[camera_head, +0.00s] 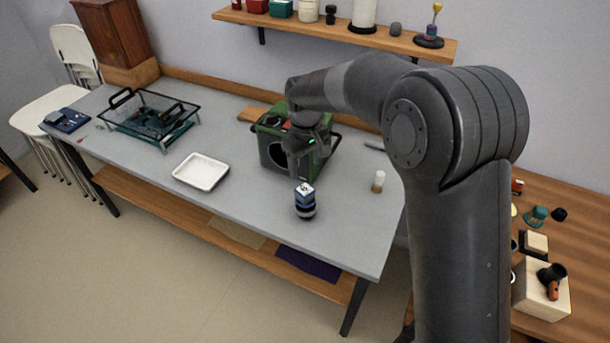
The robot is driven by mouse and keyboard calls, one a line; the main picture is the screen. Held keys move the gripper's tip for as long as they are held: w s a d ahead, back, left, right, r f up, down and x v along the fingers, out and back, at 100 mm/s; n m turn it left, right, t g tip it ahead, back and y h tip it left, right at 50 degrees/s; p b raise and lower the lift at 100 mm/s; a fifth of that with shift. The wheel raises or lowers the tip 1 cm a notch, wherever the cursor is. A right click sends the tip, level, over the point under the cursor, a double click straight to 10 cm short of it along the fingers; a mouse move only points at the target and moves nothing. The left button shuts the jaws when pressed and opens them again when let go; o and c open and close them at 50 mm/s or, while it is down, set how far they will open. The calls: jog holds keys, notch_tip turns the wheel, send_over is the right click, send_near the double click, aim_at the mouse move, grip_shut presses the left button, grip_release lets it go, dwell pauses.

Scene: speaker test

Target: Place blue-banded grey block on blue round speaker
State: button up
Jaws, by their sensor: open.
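The blue-banded grey block (304,192) shows a pale top with a dark mark and a blue side. It appears to sit on top of the blue round speaker (305,211), a small dark cylinder with a blue band, near the front edge of the grey table. My gripper (297,172) is open, pointing down, just above and slightly behind the block in the picture. It appears apart from the block, though the small gap is hard to judge. The fingers are small and dark against the green box.
A green box (272,142) with a round dark opening stands behind my gripper. Bare tabletop (245,207) lies left of the speaker. A shelf (395,41) hangs above.

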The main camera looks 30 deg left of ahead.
jog(key=shift+r, duration=0.6)
jog(key=s+d+r+m+t, duration=0.1)
jog(key=d+r+m, duration=0.1)
jog(key=d+r, duration=0.45)
jog(key=s+d+r+m+t, duration=0.1)
jog(key=d+r+m, duration=0.15)
jog(key=d, duration=0.65)
jog(key=s+d+r+m+t, duration=0.1)
jog(key=d+r+m, duration=0.1)
jog(key=d+r, duration=0.45)
jog(key=s+d+m+t, duration=0.2)
jog(key=s+d+m, duration=0.5)
jog(key=s+d, duration=1)
jog(key=d, duration=0.3)
jog(key=shift+d+f+t, duration=0.15)
jog(key=shift+f+t, duration=0.15)
